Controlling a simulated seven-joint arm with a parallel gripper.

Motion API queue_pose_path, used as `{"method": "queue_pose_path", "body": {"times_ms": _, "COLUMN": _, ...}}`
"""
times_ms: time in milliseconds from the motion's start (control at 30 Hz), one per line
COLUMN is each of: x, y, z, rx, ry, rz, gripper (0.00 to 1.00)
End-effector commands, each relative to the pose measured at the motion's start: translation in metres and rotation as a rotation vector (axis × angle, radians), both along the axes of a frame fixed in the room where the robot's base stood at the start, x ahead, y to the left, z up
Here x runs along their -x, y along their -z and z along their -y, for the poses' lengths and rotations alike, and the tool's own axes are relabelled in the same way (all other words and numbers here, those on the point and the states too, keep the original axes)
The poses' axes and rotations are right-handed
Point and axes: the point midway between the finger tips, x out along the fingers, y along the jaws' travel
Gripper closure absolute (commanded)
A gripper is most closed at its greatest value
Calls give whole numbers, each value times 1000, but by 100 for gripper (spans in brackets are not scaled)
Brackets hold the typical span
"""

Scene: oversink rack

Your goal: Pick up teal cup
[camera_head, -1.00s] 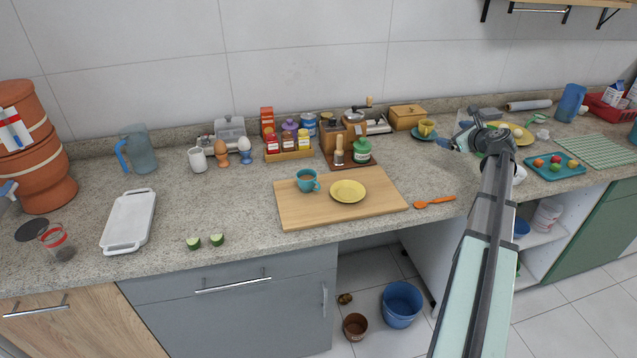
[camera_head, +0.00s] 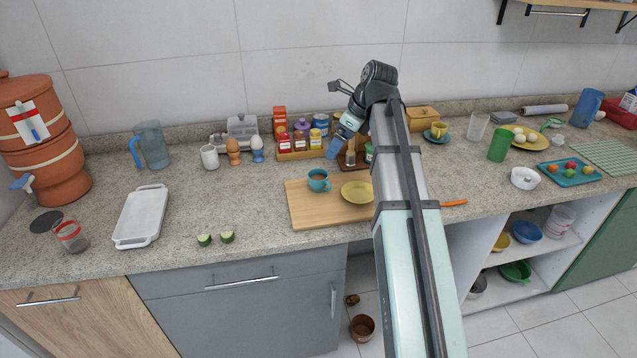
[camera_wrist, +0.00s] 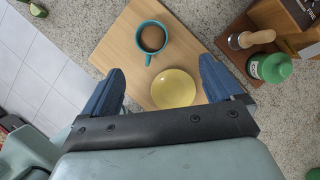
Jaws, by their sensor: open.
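The teal cup (camera_head: 318,180) stands upright on the left part of the wooden cutting board (camera_head: 302,210), with brown liquid inside. In the wrist view the teal cup (camera_wrist: 152,40) shows from above, beyond my fingertips, with its handle toward my gripper. My gripper (camera_head: 337,147) is above and behind the board's right part, higher than the cup and apart from it. In the wrist view my gripper (camera_wrist: 160,82) has its two blue fingers wide apart with nothing between them. A yellow plate (camera_head: 357,191) lies on the board right of the cup; it also shows in the wrist view (camera_wrist: 173,89).
A spice rack (camera_head: 300,152) with jars stands behind the board. Cucumber pieces (camera_head: 227,237) lie near the front edge.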

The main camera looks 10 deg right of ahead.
Motion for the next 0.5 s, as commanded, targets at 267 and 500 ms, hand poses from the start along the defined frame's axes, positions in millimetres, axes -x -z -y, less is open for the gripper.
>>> {"method": "queue_pose_path", "body": {"times_ms": 267, "x": 6, "y": 9, "z": -17, "rx": 19, "ry": -7, "rz": -38, "gripper": 6}}
{"method": "queue_pose_path", "body": {"times_ms": 500, "x": -2, "y": 43, "z": -28, "rx": 18, "ry": -8, "rz": -38, "gripper": 6}}
